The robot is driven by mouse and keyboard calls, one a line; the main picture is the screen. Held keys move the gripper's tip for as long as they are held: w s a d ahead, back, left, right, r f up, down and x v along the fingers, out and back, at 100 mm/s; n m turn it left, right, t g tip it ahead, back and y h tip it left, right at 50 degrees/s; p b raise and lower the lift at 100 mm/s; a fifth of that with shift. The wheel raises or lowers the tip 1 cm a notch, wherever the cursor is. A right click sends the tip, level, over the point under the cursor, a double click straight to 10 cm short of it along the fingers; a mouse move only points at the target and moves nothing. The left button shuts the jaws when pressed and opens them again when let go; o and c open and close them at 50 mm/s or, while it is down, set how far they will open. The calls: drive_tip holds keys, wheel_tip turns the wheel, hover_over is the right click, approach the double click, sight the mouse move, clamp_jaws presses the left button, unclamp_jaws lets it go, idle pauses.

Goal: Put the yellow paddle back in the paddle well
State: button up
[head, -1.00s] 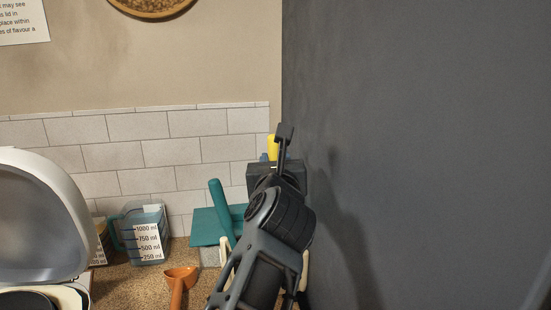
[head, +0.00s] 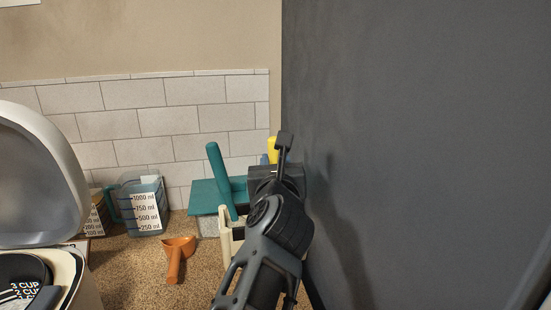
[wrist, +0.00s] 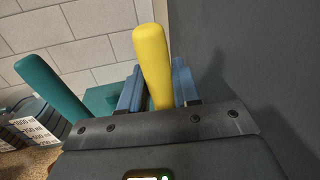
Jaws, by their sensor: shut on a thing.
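The yellow paddle (head: 272,149) shows only by its handle, behind my wrist in the head view. In the wrist view the yellow handle (wrist: 153,62) stands between the blue fingers of my gripper (wrist: 158,88), which is shut on it. The paddle's lower part is hidden behind my gripper's body. A cream holder (head: 227,240), which may be the paddle well, stands on the counter partly behind my arm. I cannot tell whether the yellow paddle is in or above it.
A teal handle (head: 218,175) rises beside a flat teal piece (head: 203,197), close left of my gripper. A dark wall (head: 420,150) is close on the right.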

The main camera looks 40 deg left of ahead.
drive_tip(key=shift+f+b, duration=0.9)
drive_tip(key=shift+f, duration=1)
drive_tip(key=o, duration=1.4)
drive_tip(key=p+v, duration=0.2)
drive_tip(key=r+p+v, duration=0.1)
drive_tip(key=p+v, duration=0.1)
drive_tip(key=v, duration=0.1)
drive_tip(key=r+p+v, duration=0.1)
drive_tip(key=p+v, duration=0.2)
